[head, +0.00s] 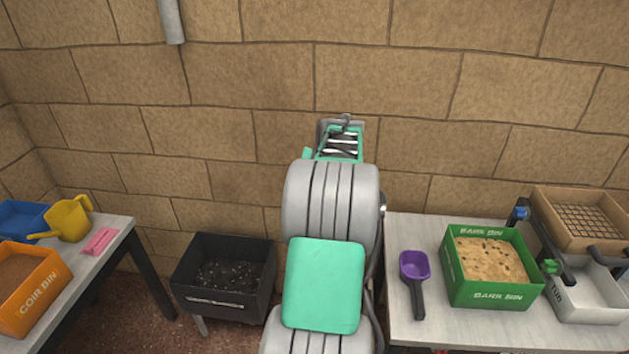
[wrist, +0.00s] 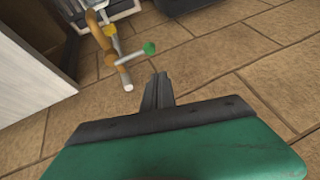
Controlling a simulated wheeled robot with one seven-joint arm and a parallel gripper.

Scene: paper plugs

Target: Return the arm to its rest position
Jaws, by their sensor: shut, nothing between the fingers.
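My arm (head: 333,205), with grey links and green covers, stands up in the middle of the head view in front of the block wall. Its far end is small and partly hidden behind the links there, so the fingers cannot be made out. In the wrist view my gripper (wrist: 158,90) shows its dark fingers together, with nothing between them. They point toward the wall and touch nothing that I can see.
A black soil box (head: 225,278) stands beside my arm. A right table (head: 412,335) holds a purple scoop (head: 414,266), green bark bin (head: 492,268) and white tub (head: 590,290).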

